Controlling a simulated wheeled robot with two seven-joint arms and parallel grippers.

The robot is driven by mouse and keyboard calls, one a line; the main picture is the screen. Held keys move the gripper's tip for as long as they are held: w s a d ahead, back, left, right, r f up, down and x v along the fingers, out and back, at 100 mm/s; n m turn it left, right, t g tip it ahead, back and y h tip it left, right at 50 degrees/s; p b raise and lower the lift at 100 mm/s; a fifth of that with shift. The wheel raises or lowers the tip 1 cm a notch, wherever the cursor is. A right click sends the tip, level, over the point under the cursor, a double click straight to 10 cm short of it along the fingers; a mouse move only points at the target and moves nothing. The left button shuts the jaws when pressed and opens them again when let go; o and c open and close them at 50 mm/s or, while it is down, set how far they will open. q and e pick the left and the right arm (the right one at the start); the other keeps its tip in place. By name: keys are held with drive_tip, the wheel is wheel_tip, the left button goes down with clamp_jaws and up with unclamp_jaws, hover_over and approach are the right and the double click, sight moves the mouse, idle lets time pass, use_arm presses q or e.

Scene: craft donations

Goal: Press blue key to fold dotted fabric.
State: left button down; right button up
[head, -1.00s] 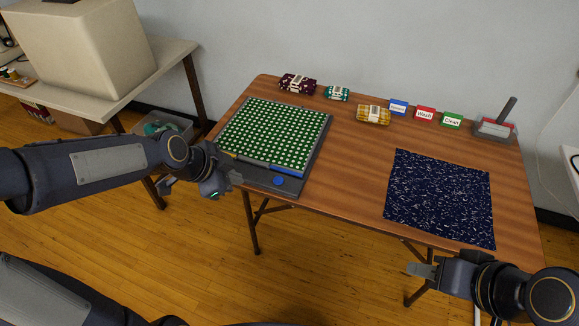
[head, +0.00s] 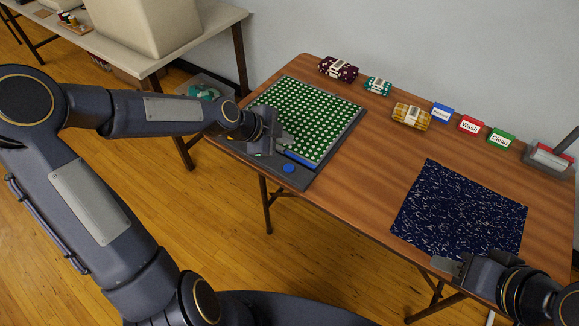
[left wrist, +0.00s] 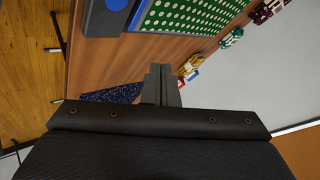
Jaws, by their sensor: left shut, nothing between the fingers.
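The green fabric with white dots (head: 310,108) lies flat on a dark grey folding board (head: 328,158) at the table's left; part shows in the left wrist view (left wrist: 190,14). The round blue key (head: 289,168) is on the board's front strip, and its edge shows at the top of the left wrist view (left wrist: 116,4). My left gripper (head: 284,142) is shut and empty, above the board's front part, just behind the key in the picture and apart from it. My right gripper (head: 447,265) is by the table's front edge; its jaw opening is unclear.
Navy patterned fabric (head: 460,212) lies flat at the table's front right. Rolled bundles in maroon (head: 338,69), teal (head: 378,86) and yellow (head: 411,116) lie along the back, beside blue (head: 441,112), red (head: 470,126) and green (head: 501,138) label cards. The table's middle is clear.

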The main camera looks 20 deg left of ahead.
use_arm(q)
drive_tip(key=b, duration=0.5)
hover_over(285, 169)
wheel_tip(285, 169, down, 8)
drive_tip(key=shift+r, duration=0.2)
drive_tip(key=shift+f+b, duration=0.35)
drive_tip(key=shift+f, duration=0.2)
idle(1.2)
drive_tip(key=shift+f+b, duration=0.35)
drive_tip(key=shift+b, duration=0.25)
